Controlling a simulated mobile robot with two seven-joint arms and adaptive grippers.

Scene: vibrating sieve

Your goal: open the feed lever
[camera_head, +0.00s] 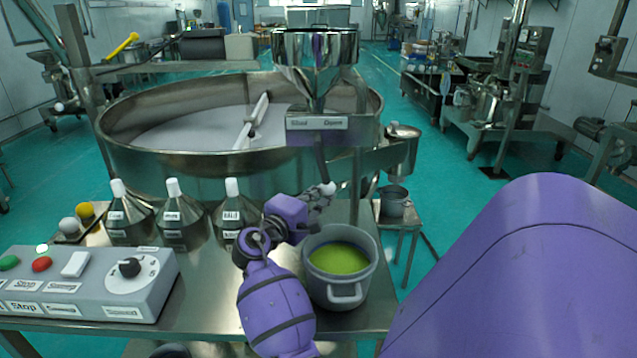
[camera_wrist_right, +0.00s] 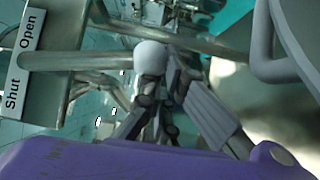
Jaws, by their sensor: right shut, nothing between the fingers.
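The feed lever (camera_head: 323,165) is a metal rod hanging below the hopper's Shut/Open label plate (camera_head: 317,123), with a white ball knob (camera_head: 328,188) at its end. In the wrist view the rod (camera_wrist_right: 80,61) runs from beside the label plate (camera_wrist_right: 24,62) to the white knob (camera_wrist_right: 150,57). I cannot tell exactly which word the lever points to. My right gripper (camera_head: 320,196) is shut and empty, its fingertips close beside the knob; contact is unclear. The fingers also show in the wrist view (camera_wrist_right: 168,88). My left gripper is out of view.
The steel hopper (camera_head: 315,62) stands over the round sieve (camera_head: 130,160). A grey pot (camera_head: 345,298) of green material sits close to my right wrist. Several white-capped cones (camera_head: 173,215) and a control box (camera_head: 85,285) are on the table to the left.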

